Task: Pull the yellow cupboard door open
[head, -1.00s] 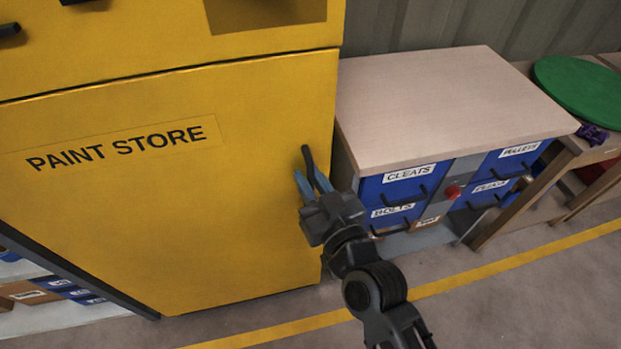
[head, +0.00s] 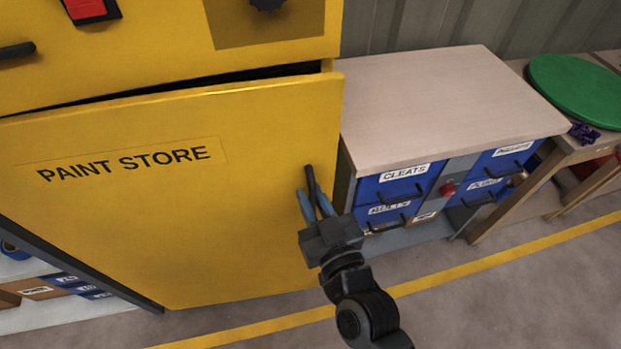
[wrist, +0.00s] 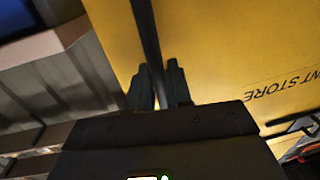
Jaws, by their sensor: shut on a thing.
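The yellow cupboard door (head: 150,230), labelled PAINT STORE, stands slightly open; a dark gap shows along its top edge and its right edge stands out from the cupboard body. Its dark bar handle (head: 310,180) is upright near the right edge. My gripper (head: 315,204) is shut on the handle, with its blue-grey fingers on either side of it. In the wrist view the handle (wrist: 147,45) runs between the two fingers (wrist: 158,88), and the yellow door (wrist: 220,50) fills the right side. The handle's lower part is hidden by my gripper.
A wooden-topped drawer unit (head: 430,105) with blue drawers stands close to the door's right. A table with a green disc (head: 580,90) is further right. Shelves with boxes (head: 50,290) are at lower left. Grey floor (head: 500,300) with a yellow line is clear in front.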

